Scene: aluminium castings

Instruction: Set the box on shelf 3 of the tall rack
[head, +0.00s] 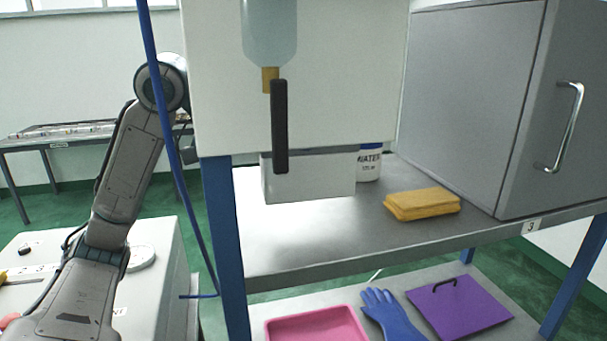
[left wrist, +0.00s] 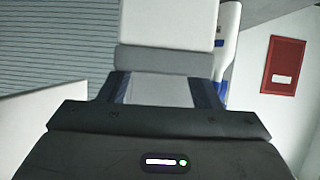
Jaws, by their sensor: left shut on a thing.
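The box, a pale grey block (head: 325,184), shows over shelf 3, the grey shelf (head: 290,250) of the blue-legged rack. Its upper part is hidden in the head view by a large white panel. In the left wrist view the box (left wrist: 168,28) is straight ahead, beyond the dark gripper body. My left gripper (left wrist: 160,90) is shut on it. In the head view my left arm passes behind the panel, so the gripper is hidden there. I cannot tell whether the box touches the shelf. My right gripper is not in view.
The white panel (head: 340,70) carries a bottle and a black bar. A WATER bottle (head: 369,165), yellow cloths (head: 422,204) and a grey cabinet (head: 470,90) stand on shelf 3. Below lie a pink tray (head: 315,326), blue glove and purple plate. The shelf's front left is clear.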

